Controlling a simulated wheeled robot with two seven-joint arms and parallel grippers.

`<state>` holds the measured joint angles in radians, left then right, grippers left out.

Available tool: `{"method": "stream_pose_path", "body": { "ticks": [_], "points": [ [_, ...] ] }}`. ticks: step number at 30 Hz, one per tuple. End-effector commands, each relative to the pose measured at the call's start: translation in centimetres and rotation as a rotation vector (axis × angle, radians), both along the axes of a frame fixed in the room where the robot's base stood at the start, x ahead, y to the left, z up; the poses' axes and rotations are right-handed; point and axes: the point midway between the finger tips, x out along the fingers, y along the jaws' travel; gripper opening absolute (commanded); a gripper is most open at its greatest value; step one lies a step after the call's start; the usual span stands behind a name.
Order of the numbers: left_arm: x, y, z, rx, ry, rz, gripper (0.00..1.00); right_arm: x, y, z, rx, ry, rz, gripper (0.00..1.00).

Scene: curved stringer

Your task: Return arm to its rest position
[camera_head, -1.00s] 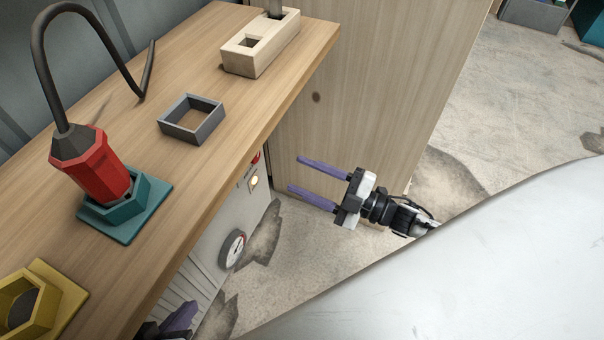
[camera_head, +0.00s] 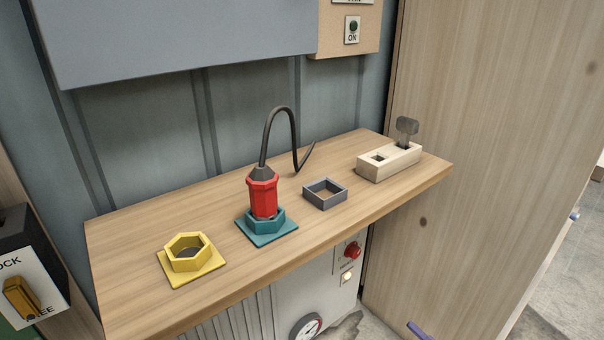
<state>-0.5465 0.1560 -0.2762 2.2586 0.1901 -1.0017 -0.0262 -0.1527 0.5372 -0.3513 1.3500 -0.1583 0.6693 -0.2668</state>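Only a small purple finger tip (camera_head: 418,331) of one of my grippers shows at the bottom edge, low and in front of the shelf. Its arm is out of frame, so I cannot tell which gripper it is or whether it is open. A red plug (camera_head: 263,196) with a black curved cable (camera_head: 268,134) stands upright in the teal hexagonal socket (camera_head: 268,236) on the wooden shelf (camera_head: 130,262). The yellow hexagonal socket (camera_head: 190,262) to its left is empty.
A grey square frame (camera_head: 325,195) and a pale wooden block (camera_head: 389,162) with a grey peg (camera_head: 407,128) stand on the shelf's right. Below are a gauge (camera_head: 306,327) and a red button (camera_head: 352,250). A wooden panel (camera_head: 490,130) rises at right. A lock box (camera_head: 30,280) is at left.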

Motion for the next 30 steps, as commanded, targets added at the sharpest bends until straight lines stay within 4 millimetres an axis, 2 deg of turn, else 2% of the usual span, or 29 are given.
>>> {"method": "stream_pose_path", "body": {
  "ticks": [1, 8, 14, 17, 21, 27, 30],
  "points": [
    [0.1, 0.3, 1.3, 0.003, -0.005, 0.008, 0.0, -0.1, 0.4, 1.3, 0.018, 0.027, -0.02, 0.47],
    [0.1, 1.0, 3.2, 0.013, -0.019, 0.038, 0.0, -1.4, 1.7, 2.8, 0.097, 0.179, -0.114, 0.47],
    [-0.1, 1.9, 6.1, 0.026, -0.039, 0.073, 0.0, -3.8, 3.2, 5.1, 0.196, 0.377, -0.23, 0.47],
    [-0.4, 2.7, 8.4, 0.038, -0.053, 0.094, 0.0, -6.1, 4.1, 7.2, 0.27, 0.531, -0.316, 0.47],
    [-1.1, 3.8, 11.2, 0.056, -0.08, 0.123, 0.0, -10.4, 5.2, 9.9, 0.378, 0.771, -0.448, 0.47],
    [-1.9, 4.8, 13.2, 0.074, -0.107, 0.143, 0.0, -15.4, 6.0, 12.1, 0.472, 1.01, -0.574, 0.47],
    [-2.1, 5.0, 13.4, 0.078, -0.115, 0.148, 0.0, -16.6, 6.2, 12.4, 0.492, 1.066, -0.602, 0.47]
  ]
}}
